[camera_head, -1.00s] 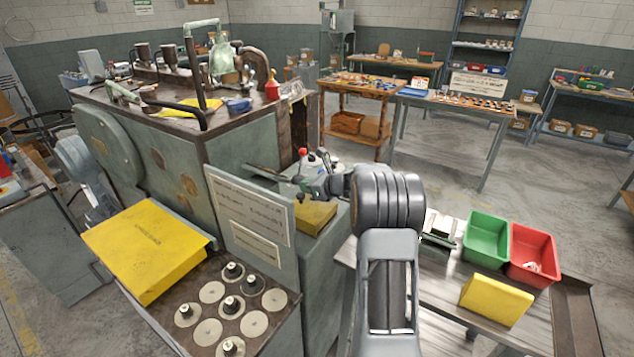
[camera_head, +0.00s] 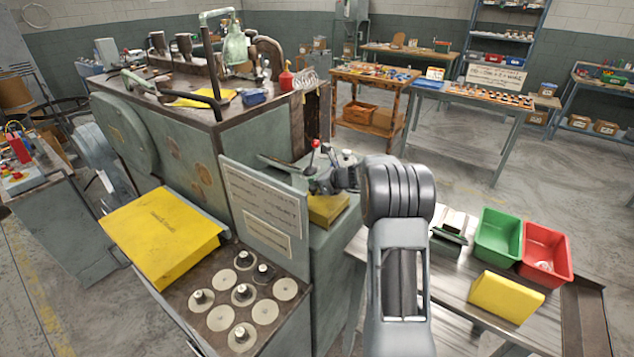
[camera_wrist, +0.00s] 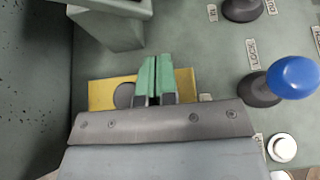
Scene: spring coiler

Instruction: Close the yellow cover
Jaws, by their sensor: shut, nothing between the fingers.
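A flat yellow cover (camera_head: 165,235) with dark lettering lies at the left, beside a tray of round discs and posts. It is tilted, its near right edge along the tray's left side. A smaller yellow part (camera_head: 327,210) sits on the grey-green machine below my gripper (camera_head: 322,182); which one the task means I cannot tell. In the wrist view my gripper (camera_wrist: 155,62) has its green fingers shut together, with nothing between them. A yellow plate (camera_wrist: 100,94) shows behind the fingers, partly hidden by the gripper body. Whether the fingers touch it is unclear.
A lever with a blue knob (camera_wrist: 293,77) stands right of my fingers. A grey-green sign panel (camera_head: 265,210) rises between the tray (camera_head: 180,290) and my gripper.

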